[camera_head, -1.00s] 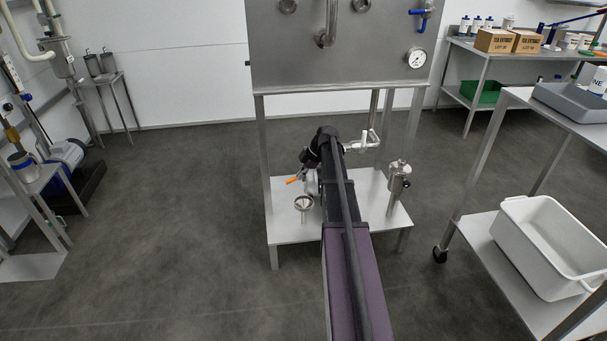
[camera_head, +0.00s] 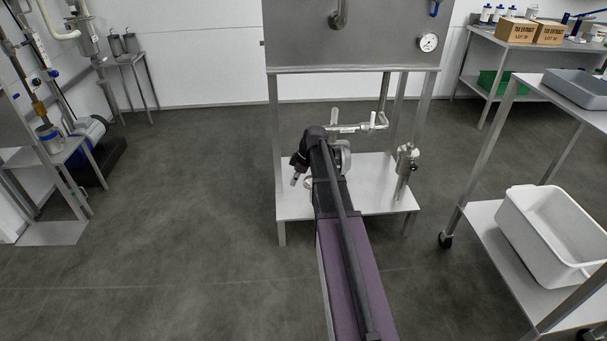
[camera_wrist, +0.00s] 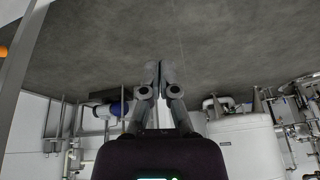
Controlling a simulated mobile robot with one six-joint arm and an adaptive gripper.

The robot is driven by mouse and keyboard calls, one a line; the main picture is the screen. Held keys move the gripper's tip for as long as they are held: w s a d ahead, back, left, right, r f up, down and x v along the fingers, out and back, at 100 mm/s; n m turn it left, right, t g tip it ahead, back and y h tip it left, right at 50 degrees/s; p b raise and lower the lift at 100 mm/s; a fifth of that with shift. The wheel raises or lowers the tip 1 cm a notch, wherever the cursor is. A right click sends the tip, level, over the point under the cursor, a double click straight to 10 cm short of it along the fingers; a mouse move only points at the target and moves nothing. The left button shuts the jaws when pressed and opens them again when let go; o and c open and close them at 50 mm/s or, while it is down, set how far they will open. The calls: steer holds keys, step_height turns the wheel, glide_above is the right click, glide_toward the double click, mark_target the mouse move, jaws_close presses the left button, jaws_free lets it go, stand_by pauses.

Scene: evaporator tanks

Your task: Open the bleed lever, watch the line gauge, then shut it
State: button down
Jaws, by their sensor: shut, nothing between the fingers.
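A round white dial gauge (camera_head: 428,42) is on the steel panel's lower right in the head view; its reading is too small to tell. A pipe run (camera_head: 350,128) with pale upright handles crosses below the panel, partly behind my arm. I cannot tell which part is the bleed lever. An orange tip (camera_wrist: 3,50) shows at the left edge of the wrist view, apart from my gripper. My gripper (camera_wrist: 159,70) is shut and empty in the wrist view, its fingertips against bare floor. In the head view my arm mostly hides it, above the stand's lower shelf.
The stand's lower shelf (camera_head: 385,197) carries a steel fitting (camera_head: 405,165) at its right. A wheeled cart with a white tub (camera_head: 550,232) stands at the right. A shelf unit (camera_head: 55,190) is at the left. The floor (camera_head: 190,210) between is clear.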

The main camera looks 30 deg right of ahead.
steer(key=s+a+f+m+g+h+b, duration=0.1)
steer(key=s+a+f+m+h+b, duration=0.1)
steer(key=s+a+m, duration=0.3)
steer(key=s+a+f+m+g+h+b, duration=0.1)
steer(key=s+a+m, duration=0.4)
steer(key=s+a, duration=0.8)
steer(key=a+f+b, duration=0.1)
steer(key=a+f, duration=0.1)
steer(key=a, duration=0.3)
steer(key=shift+s+f+m+h, duration=0.2)
steer(key=shift+f+m+h, duration=0.1)
steer(key=shift+h, duration=0.1)
